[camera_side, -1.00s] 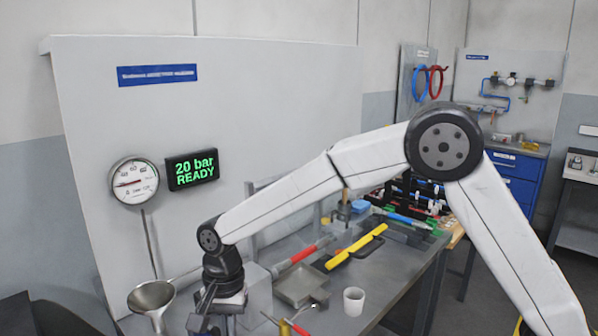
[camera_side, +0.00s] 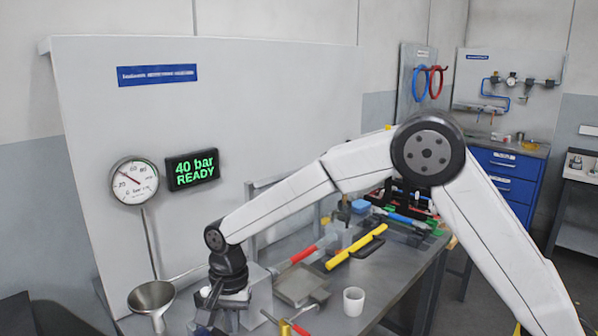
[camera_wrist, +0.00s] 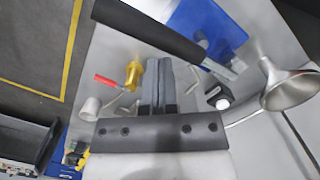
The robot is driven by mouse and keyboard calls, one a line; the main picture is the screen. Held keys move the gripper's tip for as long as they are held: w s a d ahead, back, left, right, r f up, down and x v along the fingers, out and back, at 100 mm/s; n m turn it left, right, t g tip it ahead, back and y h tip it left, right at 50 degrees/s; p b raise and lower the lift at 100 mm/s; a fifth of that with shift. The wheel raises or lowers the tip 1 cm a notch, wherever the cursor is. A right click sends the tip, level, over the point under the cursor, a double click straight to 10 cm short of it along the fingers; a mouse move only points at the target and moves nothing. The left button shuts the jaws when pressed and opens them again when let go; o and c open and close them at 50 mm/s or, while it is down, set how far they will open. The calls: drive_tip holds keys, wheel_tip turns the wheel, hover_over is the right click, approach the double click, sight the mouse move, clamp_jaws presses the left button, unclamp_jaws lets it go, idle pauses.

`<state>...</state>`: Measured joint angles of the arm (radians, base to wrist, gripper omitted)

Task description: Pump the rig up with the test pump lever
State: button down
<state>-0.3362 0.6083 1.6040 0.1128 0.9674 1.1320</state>
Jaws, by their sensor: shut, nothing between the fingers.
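The test pump lever (camera_wrist: 150,32) has a long black grip and a metal rod, and it runs diagonally across the wrist view. A blue body (camera_wrist: 206,28) shows beyond it. My gripper (camera_wrist: 158,66) is shut and empty, with its fingertips right at the edge of the black grip; I cannot tell whether they touch. In the side view my gripper (camera_side: 205,318) is low at the bench's front, where the lever is mostly hidden by my arm. The round gauge (camera_side: 135,181) has its needle up and left. The display (camera_side: 192,170) reads "40 bar READY" in green.
A metal funnel (camera_side: 151,297) stands just left of my gripper and shows at right in the wrist view (camera_wrist: 290,84). A white cup (camera_side: 354,301), a shallow tray (camera_side: 300,287), a yellow tool (camera_side: 356,246) and a red-handled tool (camera_side: 304,254) lie to the right.

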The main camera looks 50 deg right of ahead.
drive_tip(key=shift+d+r, duration=0.1)
idle(0.3)
wheel_tip(320, 180, up, 8)
drive_tip(key=shift+w+d, duration=0.3)
drive_tip(key=shift+w, duration=0.05)
drive_tip(key=shift+s+a, duration=0.1)
idle(0.9)
drive_tip(key=shift+s+a+r, duration=0.25)
drive_tip(key=shift+s+a, duration=0.7)
drive_tip(key=shift+a, duration=0.15)
drive_tip(key=shift+f, duration=0.15)
